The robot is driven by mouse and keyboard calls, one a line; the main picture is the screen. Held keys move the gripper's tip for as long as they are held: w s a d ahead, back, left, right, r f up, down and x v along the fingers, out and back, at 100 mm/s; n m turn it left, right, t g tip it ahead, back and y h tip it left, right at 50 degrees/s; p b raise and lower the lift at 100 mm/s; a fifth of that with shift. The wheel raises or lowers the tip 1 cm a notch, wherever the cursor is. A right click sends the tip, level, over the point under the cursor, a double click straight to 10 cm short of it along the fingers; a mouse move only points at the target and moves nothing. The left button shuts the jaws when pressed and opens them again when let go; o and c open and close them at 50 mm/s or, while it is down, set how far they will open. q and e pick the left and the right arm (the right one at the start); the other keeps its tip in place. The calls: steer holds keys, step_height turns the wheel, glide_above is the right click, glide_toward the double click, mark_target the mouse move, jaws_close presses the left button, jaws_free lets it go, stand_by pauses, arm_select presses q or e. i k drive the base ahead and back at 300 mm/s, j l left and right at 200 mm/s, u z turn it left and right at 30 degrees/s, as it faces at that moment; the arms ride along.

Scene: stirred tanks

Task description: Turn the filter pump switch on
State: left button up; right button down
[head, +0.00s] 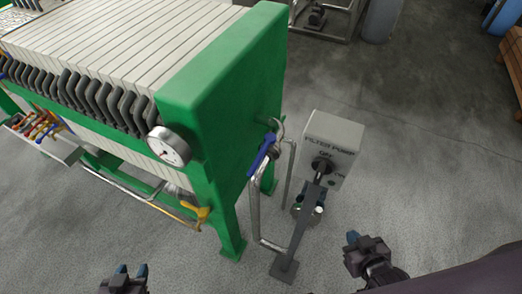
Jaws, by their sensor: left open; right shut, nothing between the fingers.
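The filter pump switch is a black rotary knob (321,165) on the front of a grey box (341,130) labelled FILTER PUMP. The box stands on a grey post (291,245) at the centre right. OFF is printed above the knob and ON to its right; which way the knob points is too small to tell. A small green spot sits below the knob. My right gripper (363,239) is shut and empty, below and right of the box, apart from it. My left gripper (130,268) is open and empty at the bottom left, far from the switch.
A green filter press (205,90) with pale plates and a round gauge (168,146) stands left of the box. A blue-handled valve (262,151) and metal pipe lie between them. Grey floor (430,150) right of the box is clear.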

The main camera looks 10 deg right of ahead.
mark_target(322, 165)
steer(key=z, duration=0.75)
